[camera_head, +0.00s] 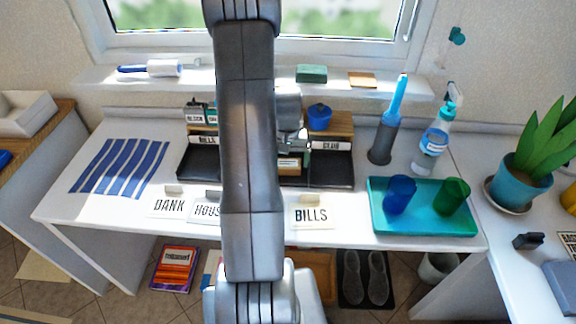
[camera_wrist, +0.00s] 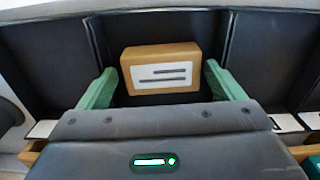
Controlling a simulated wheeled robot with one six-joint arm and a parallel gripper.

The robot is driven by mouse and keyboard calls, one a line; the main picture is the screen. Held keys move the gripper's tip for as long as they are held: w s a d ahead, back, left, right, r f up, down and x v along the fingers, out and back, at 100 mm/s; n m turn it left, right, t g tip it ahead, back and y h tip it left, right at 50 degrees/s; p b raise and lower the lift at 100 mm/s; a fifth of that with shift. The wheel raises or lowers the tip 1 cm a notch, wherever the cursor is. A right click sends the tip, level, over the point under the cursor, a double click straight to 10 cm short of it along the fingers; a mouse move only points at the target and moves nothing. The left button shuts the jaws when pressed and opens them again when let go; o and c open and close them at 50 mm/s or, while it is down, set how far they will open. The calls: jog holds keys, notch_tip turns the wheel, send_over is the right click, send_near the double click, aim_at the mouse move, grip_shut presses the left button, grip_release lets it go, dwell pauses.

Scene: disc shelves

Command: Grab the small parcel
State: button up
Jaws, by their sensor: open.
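The small parcel (camera_wrist: 160,55) is a brown box with a white label and dark lines. In the wrist view it sits in the middle compartment of a black shelf unit (camera_wrist: 55,55). My gripper (camera_wrist: 160,70) is open, with one green finger on each side of the parcel and a narrow gap on both sides. The parcel's lower edge is close above my gripper's dark body. In the head view the parcel (camera_head: 289,164) shows just right of my arm, under my gripper (camera_head: 293,140). My arm hides part of the shelf unit.
Dark dividers stand on both sides of the parcel's compartment. A blue pot (camera_head: 319,117) is on the unit's wooden top. A teal tray (camera_head: 425,225) with blue and green cups lies at the right. Label cards, including BILLS (camera_head: 312,214), lie in front.

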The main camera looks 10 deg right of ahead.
jog(key=shift+a+f, duration=0.1)
jog(key=shift+f, duration=0.95)
jog(key=c, duration=0.8)
jog(key=shift+r, duration=0.1)
